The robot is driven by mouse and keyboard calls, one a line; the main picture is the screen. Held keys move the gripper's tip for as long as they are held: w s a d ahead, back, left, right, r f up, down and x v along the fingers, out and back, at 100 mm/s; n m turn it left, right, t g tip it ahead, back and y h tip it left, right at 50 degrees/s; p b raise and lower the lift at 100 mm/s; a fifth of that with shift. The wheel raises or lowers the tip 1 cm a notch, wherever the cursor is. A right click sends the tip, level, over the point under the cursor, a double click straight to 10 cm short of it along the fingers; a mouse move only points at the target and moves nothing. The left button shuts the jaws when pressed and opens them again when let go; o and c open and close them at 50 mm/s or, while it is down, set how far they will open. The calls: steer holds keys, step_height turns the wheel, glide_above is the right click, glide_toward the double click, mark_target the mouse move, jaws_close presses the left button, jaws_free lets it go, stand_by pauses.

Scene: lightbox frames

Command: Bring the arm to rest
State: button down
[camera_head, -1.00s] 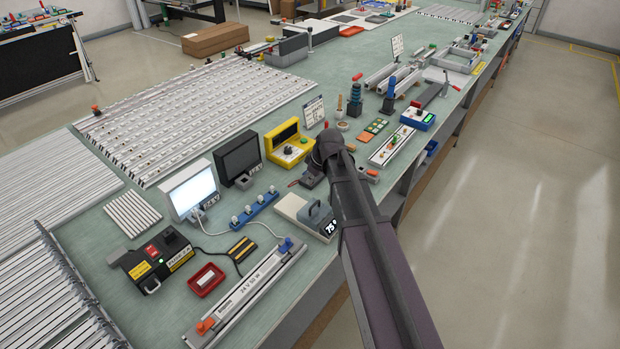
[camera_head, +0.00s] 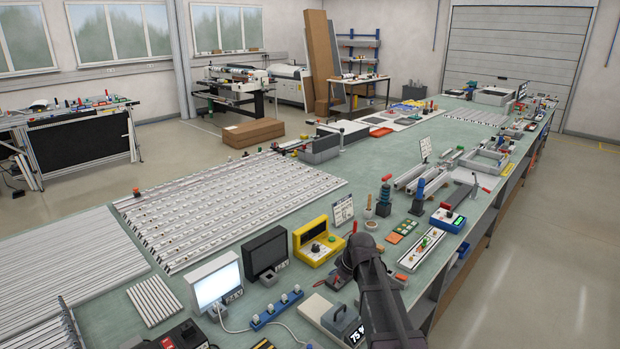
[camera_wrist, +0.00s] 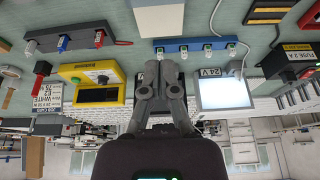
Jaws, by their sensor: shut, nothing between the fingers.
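My arm (camera_head: 388,308) reaches up from the lower right in the head view, over the right part of the long green workbench (camera_head: 375,160). In that view its end bends over beside the yellow box (camera_head: 318,241), and my fingers are hidden. In the wrist view, which shows the bench upside down, my gripper (camera_wrist: 158,68) is shut and empty. Its fingertips lie between the yellow box (camera_wrist: 95,84) and the lit white screen (camera_wrist: 223,90), in front of the dark monitor. I cannot tell the gap between the fingertips and the things behind them.
A dark monitor (camera_head: 266,253) and the white screen (camera_head: 214,283) stand left of my arm. Rows of rails (camera_head: 235,205) cover the left bench. The floor at right (camera_head: 545,250) is clear.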

steer(key=s+d+f+m+g+h+b, duration=0.1)
steer(key=s+m, duration=0.1)
steer(key=s, duration=0.4)
steer(key=s+d+f+m+g+h+b, duration=0.1)
steer(key=s+d+f+m, duration=0.1)
steer(key=s, duration=0.5)
steer(key=s+d+f+m+b, duration=0.1)
steer(key=s+d+m, duration=0.1)
steer(key=s+m, duration=0.2)
steer(key=s, duration=0.3)
steer(key=shift+f+g+h, duration=0.25)
steer(key=shift+g+h, duration=0.15)
